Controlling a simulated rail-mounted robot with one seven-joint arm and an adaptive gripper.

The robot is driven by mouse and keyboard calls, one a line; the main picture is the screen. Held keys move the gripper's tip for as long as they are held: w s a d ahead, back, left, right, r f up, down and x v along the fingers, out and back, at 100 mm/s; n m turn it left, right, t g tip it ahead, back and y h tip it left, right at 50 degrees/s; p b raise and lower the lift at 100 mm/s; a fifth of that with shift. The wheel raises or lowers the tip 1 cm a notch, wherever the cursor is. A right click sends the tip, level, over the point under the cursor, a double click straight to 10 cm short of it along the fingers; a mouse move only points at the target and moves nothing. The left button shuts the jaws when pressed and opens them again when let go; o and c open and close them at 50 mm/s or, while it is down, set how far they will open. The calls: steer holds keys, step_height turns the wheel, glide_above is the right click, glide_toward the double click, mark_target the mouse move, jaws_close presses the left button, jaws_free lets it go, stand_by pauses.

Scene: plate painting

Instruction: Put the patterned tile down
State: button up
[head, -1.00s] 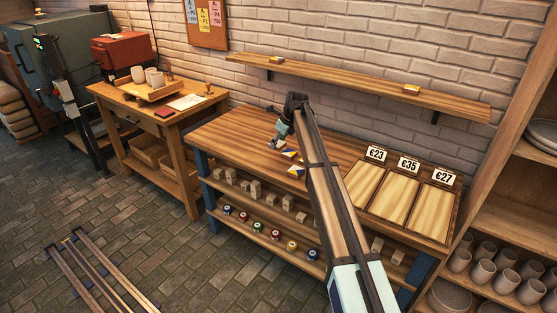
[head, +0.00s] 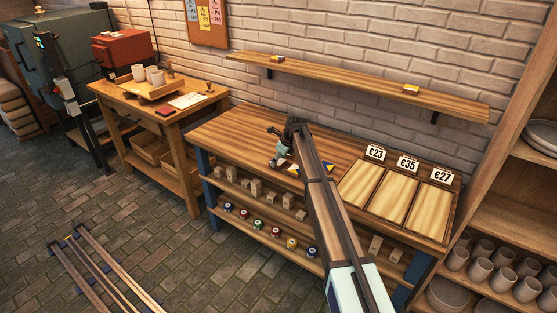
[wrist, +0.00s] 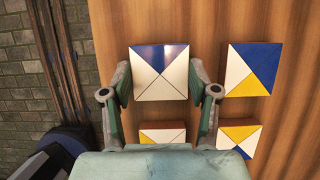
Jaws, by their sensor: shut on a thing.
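My gripper (wrist: 160,84) is shut on a patterned tile (wrist: 161,60), white with one blue triangle, held between its two fingers. In the head view my gripper (head: 281,162) is low over the front part of the wooden workbench (head: 240,130). I cannot tell whether the held tile touches the benchtop. A blue, white and yellow tile (wrist: 253,68) lies right of it in the wrist view. Another tile (wrist: 240,136) lies below that one.
Three price-marked trays (head: 366,184) fill the bench's right end. A wall shelf (head: 340,77) above holds small tiles (head: 411,89). Paint pots (head: 260,224) and blocks stand on the shelves below. The bench's left part is clear. The bench edge is close left of my gripper in the wrist view.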

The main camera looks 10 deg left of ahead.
steer(key=shift+f, duration=0.1)
steer(key=o, duration=1.2)
steer(key=shift+o, duration=0.2)
steer(key=b+v, duration=0.2)
steer(key=v, duration=1)
steer(key=shift+b, duration=0.4)
